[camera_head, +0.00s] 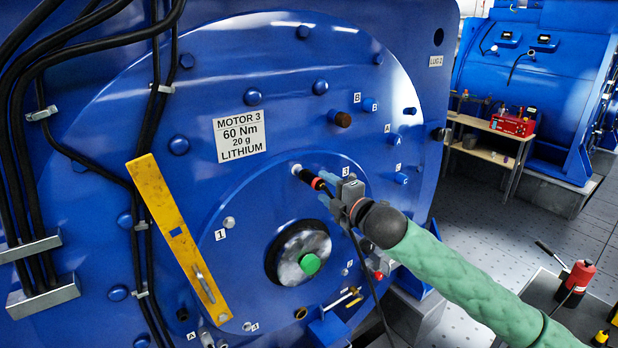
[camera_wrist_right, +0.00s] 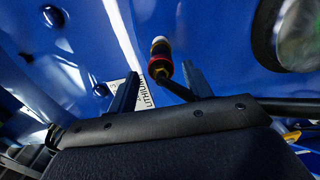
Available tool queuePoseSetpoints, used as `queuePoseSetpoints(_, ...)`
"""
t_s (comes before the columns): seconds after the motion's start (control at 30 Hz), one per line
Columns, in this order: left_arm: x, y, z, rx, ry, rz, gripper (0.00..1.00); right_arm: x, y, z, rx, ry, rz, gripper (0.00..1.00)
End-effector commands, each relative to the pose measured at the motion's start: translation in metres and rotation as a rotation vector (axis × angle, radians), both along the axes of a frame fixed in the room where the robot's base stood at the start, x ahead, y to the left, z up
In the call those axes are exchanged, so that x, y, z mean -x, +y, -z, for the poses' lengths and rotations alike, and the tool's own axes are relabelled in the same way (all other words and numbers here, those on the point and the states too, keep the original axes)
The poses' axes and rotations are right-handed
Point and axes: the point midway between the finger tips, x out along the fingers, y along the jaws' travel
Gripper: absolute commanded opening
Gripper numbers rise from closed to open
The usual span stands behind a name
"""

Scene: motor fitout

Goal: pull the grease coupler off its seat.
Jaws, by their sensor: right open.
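The grease coupler (camera_head: 309,179) is a small black cylinder with a red band and pale tip. It points at the blue motor face near label 3, and its tip appears to be on a fitting there. The coupler also shows in the right wrist view (camera_wrist_right: 160,58), with a black hose (camera_wrist_right: 179,91) running back from it. My right gripper (camera_head: 329,184) is open, with its fingers on either side of the coupler's rear end and hose. In the wrist view its fingertips (camera_wrist_right: 159,74) stand apart; contact cannot be told. My left gripper is not in view.
A yellow bar (camera_head: 172,225) leans across the motor face at left, near black cables (camera_head: 150,110). Bolts and a brown plug (camera_head: 343,119) stick out above. A bench (camera_head: 485,125) stands at back right.

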Motion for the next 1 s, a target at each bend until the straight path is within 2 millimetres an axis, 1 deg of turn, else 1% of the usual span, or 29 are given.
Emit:
queuePoseSetpoints(0.13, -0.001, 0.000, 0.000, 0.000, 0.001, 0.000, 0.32, -0.003, 0.002, 0.001, -0.001, 0.001, 0.000, 0.51)
queuePoseSetpoints(0.27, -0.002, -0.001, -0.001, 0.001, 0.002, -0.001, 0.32, -0.011, 0.009, 0.001, -0.002, 0.002, -0.001, 0.51)
queuePoseSetpoints(0.57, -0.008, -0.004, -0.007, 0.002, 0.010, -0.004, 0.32, -0.040, 0.030, 0.001, -0.002, 0.002, -0.001, 0.51)
queuePoseSetpoints(0.63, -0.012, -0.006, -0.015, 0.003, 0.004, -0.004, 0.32, -0.047, 0.035, -0.002, -0.002, 0.001, 0.000, 0.51)
queuePoseSetpoints(0.73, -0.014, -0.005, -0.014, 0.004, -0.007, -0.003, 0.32, -0.056, 0.041, -0.001, -0.001, 0.002, 0.000, 0.51)
queuePoseSetpoints(1.0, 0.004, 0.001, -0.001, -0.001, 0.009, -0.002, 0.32, -0.071, 0.052, 0.000, -0.001, 0.001, 0.000, 0.51)
